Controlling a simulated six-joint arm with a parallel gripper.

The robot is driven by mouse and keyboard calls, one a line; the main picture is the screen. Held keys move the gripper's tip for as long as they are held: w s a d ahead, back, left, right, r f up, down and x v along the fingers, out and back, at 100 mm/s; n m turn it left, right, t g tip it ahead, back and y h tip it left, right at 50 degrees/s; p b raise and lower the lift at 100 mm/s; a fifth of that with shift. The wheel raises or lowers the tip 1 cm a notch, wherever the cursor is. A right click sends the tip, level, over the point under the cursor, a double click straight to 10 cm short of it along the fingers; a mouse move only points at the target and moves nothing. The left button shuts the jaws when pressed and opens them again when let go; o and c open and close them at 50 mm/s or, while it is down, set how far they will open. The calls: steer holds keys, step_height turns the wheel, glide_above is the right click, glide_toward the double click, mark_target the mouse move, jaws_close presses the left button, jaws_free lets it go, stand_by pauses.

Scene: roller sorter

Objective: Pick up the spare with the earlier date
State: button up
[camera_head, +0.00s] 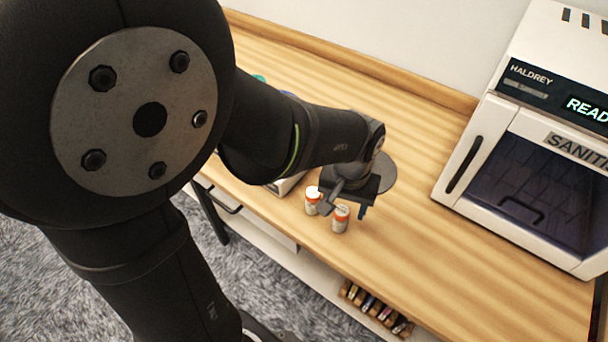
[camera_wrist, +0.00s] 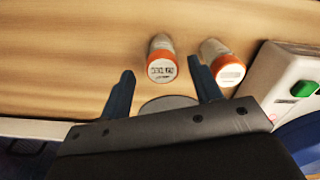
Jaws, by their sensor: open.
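Two small white bottles with orange bands stand on the wooden table, a small gap between them. In the head view one bottle (camera_head: 312,199) is at the left and the other (camera_head: 340,219) at the right, nearer the front edge. In the wrist view one bottle (camera_wrist: 161,62) is at the left, with dark print on its top too blurred to read. The other bottle (camera_wrist: 222,64) is at the right, its top marking also unreadable. My gripper (camera_wrist: 160,82) is open and empty. The left bottle lies between the lines of its fingers in that view; the right one is outside them.
A white sanitiser cabinet (camera_head: 462,165) stands at the right of the table. A white device with a green button (camera_wrist: 290,92) is right of the bottles in the wrist view. A rack of small items (camera_head: 375,308) sits below the front edge. The table's middle is clear.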

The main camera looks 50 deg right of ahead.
mark_target(342, 210)
step_height(342, 210, down, 4)
steer(key=shift+w+f, duration=0.1)
steer(key=shift+w, duration=0.05)
steer(key=c, duration=1.1)
steer(key=shift+r, duration=0.2)
